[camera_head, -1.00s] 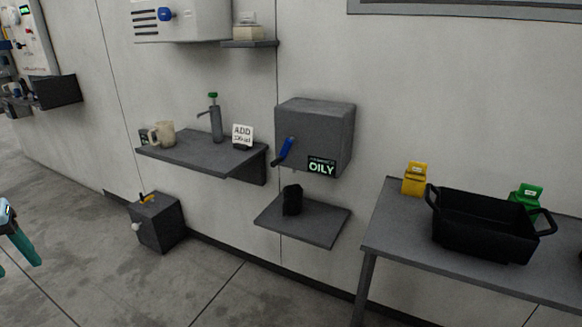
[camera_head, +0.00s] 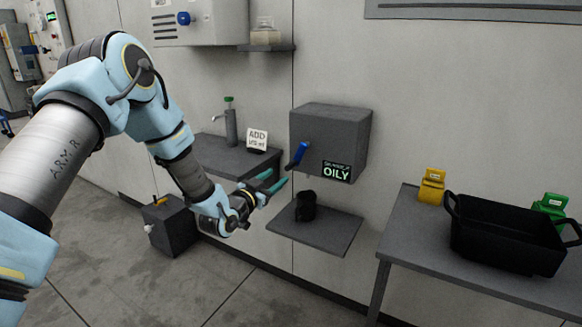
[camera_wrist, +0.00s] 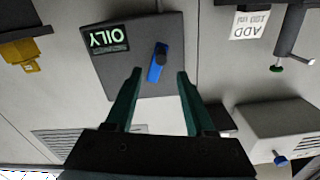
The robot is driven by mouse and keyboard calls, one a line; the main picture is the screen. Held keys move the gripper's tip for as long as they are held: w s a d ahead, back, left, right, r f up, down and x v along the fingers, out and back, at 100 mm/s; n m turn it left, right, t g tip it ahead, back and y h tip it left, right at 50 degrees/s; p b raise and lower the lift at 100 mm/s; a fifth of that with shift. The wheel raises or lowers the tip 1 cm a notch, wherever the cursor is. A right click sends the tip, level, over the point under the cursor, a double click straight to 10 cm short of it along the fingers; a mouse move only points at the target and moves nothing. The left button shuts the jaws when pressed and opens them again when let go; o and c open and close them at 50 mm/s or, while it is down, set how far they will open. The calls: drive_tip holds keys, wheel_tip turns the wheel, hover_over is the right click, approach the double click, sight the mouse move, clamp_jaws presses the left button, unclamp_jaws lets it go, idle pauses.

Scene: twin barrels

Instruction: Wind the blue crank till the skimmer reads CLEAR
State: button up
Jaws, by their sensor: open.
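The skimmer (camera_head: 335,125) is a grey box on the wall. Its small display (camera_head: 337,172) reads OILY in green. The blue crank (camera_head: 299,153) sticks out of its front, tilted, with a dark handle end. In the wrist view the crank (camera_wrist: 155,68) shows upside down, just beyond my fingertips and roughly between them. My gripper (camera_head: 276,180) has teal fingers; it is open and empty, to the left of and a little below the crank, apart from it. The wrist view shows my gripper (camera_wrist: 155,75) with its fingers spread wide.
A black cup (camera_head: 306,205) stands on a low shelf (camera_head: 335,237) under the skimmer. A left shelf (camera_head: 222,152) holds a pump tap (camera_head: 230,125) and an ADD card (camera_head: 257,140). A table (camera_head: 400,225) at right holds a black tub (camera_head: 505,235) and a yellow container (camera_head: 431,187).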

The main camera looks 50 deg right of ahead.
sight(290, 165)
drive_tip(key=p+x, duration=0.2)
drive_tip(key=x, duration=0.8)
drive_tip(key=shift+d, duration=0.1)
clamp_jaws()
drive_tip(key=shift+w, duration=0.1)
drive_tip(key=shift+w, duration=0.1)
idle(1.0)
